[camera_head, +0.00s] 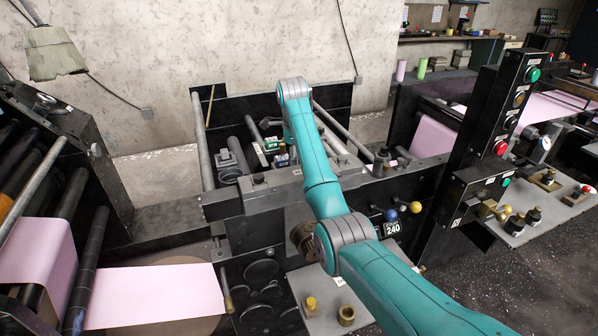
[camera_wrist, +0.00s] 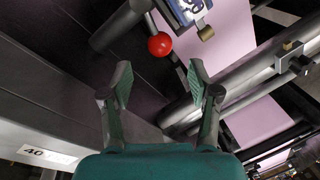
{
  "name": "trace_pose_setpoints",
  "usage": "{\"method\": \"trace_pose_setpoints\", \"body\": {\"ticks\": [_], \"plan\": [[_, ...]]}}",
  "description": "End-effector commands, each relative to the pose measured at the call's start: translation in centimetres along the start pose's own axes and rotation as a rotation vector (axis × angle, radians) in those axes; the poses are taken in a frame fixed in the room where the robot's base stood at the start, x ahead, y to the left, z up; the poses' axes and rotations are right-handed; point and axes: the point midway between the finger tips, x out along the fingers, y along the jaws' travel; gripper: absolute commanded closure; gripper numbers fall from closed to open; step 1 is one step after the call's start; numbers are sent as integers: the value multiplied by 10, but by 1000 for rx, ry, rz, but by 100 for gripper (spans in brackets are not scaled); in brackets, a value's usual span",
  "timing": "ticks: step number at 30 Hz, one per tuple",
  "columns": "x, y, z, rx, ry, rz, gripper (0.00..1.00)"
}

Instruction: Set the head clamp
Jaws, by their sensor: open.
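In the wrist view my open, empty gripper (camera_wrist: 160,84) has its fingers spread. A red ball knob (camera_wrist: 160,44) shows just beyond and between the fingertips, not held. A small unit with a blue-and-white face (camera_wrist: 187,10) sits above it, with a brass piece (camera_wrist: 206,33) at its lower edge. I cannot tell which part is the head clamp. In the head view my arm reaches over the machine; the fingers are not clear there.
Metal bars (camera_wrist: 265,70) cross the right of the wrist view over a pink web (camera_wrist: 222,35). A grey beam (camera_wrist: 60,90) lies at left. In the head view, a black control post (camera_head: 505,110) and yellow and blue ball knobs (camera_head: 415,207) stand right of the arm.

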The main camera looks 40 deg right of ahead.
Motion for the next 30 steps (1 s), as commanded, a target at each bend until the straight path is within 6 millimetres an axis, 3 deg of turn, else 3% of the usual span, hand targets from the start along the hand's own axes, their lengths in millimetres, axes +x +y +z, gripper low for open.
{"method": "trace_pose_setpoints", "body": {"ticks": [6, 12, 25, 30], "plan": [[40, 0, 0, -1, 1, 1, 39], [63, 0, 0, -2, 0, -1, 39], [72, 0, 1, -2, -1, -2, 39], [72, 0, 1, -2, -1, -2, 79]]}}
